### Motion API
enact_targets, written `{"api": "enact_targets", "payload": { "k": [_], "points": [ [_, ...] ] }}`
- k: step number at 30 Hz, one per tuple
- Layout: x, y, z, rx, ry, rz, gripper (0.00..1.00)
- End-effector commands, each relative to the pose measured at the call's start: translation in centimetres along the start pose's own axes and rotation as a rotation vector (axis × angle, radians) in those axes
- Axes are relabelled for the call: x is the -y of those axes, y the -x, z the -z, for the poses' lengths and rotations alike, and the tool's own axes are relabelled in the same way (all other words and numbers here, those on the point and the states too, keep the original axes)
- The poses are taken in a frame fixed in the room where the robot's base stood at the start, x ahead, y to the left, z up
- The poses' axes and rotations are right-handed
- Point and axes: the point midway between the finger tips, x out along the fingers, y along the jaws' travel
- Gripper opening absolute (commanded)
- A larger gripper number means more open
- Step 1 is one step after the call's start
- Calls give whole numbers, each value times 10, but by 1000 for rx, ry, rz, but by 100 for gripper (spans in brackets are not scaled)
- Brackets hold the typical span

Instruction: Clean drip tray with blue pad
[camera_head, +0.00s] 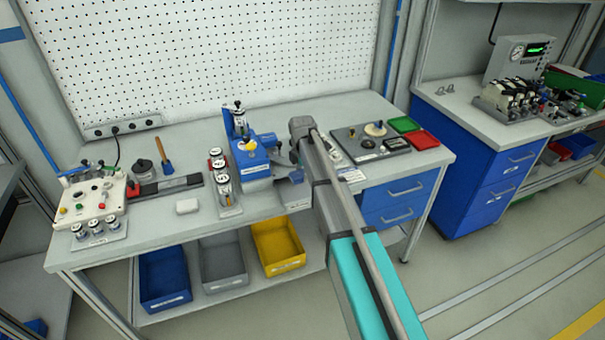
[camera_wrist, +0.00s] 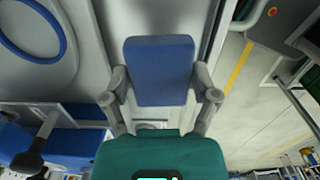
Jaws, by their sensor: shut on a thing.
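My gripper (camera_wrist: 160,85) is shut on the blue pad (camera_wrist: 160,62), with one grey finger on each side of it in the wrist view. The pad is a rounded blue block and stands out beyond the fingertips. In the head view my arm reaches over the workbench beside a blue machine (camera_head: 248,158), and its end hides the pad for the most part or wholly. A small grey ledge (camera_head: 294,177) at the machine's right foot may be the drip tray; my arm partly covers that area. I cannot tell whether the pad touches anything.
Left of the machine stand a rack of silver canisters (camera_head: 222,183) and a white control box (camera_head: 97,203). Right of my arm lie a dark panel (camera_head: 368,142), a green tray (camera_head: 404,124) and a red tray (camera_head: 422,140). Bins, including a yellow bin (camera_head: 278,267), sit below.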

Motion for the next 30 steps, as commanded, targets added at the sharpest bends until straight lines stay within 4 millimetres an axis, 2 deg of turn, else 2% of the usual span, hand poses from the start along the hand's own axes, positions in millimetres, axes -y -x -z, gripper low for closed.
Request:
{"api": "enact_targets", "payload": {
  "k": [12, 30],
  "points": [
    [0, 28, 0, 0, 0, 0, 25],
    [0, 28, 0, 0, 0, 0, 25]
  ]
}}
